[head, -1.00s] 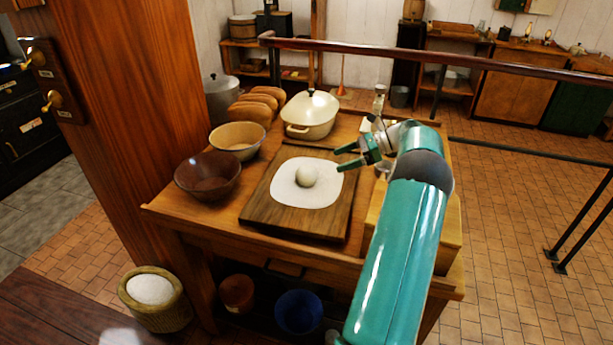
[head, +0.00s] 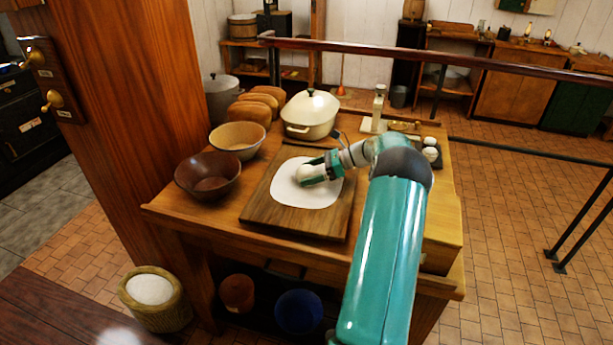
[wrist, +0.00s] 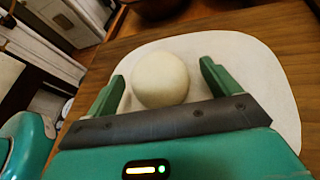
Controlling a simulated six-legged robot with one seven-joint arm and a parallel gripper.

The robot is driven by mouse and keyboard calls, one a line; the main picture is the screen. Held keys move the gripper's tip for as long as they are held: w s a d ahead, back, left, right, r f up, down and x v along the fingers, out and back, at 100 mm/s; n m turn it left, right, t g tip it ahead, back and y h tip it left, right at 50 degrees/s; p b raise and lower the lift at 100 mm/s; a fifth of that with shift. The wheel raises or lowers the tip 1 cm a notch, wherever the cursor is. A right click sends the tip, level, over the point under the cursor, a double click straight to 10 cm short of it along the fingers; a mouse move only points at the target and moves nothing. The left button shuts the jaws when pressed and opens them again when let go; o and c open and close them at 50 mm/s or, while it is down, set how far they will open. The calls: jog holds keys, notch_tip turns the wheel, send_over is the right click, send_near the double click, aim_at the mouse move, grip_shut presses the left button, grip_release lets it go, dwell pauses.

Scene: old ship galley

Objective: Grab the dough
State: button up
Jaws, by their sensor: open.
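The dough (wrist: 160,79) is a pale round ball on a white flat sheet (head: 308,197), which lies on a wooden board (head: 262,211) on the table. My gripper (wrist: 162,80) is open, with one green finger on each side of the dough in the wrist view. A small gap shows between the dough and the right finger; the left finger is very close to it. In the head view my gripper (head: 318,170) reaches in from the right and covers part of the dough (head: 304,173).
A dark brown bowl (head: 208,177) and a tan bowl (head: 238,139) stand left of the board. A cream lidded pot (head: 310,114) and bread loaves (head: 250,109) stand behind. A scale (head: 378,112) and small white items (head: 430,146) are at the right.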

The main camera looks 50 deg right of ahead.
jog(key=shift+w+a+f, duration=0.25)
jog(key=shift+w+a, duration=0.2)
jog(key=shift+a, duration=0.05)
jog(key=c, duration=1.1)
jog(key=shift+c, duration=0.8)
jog(key=shift+r, duration=0.15)
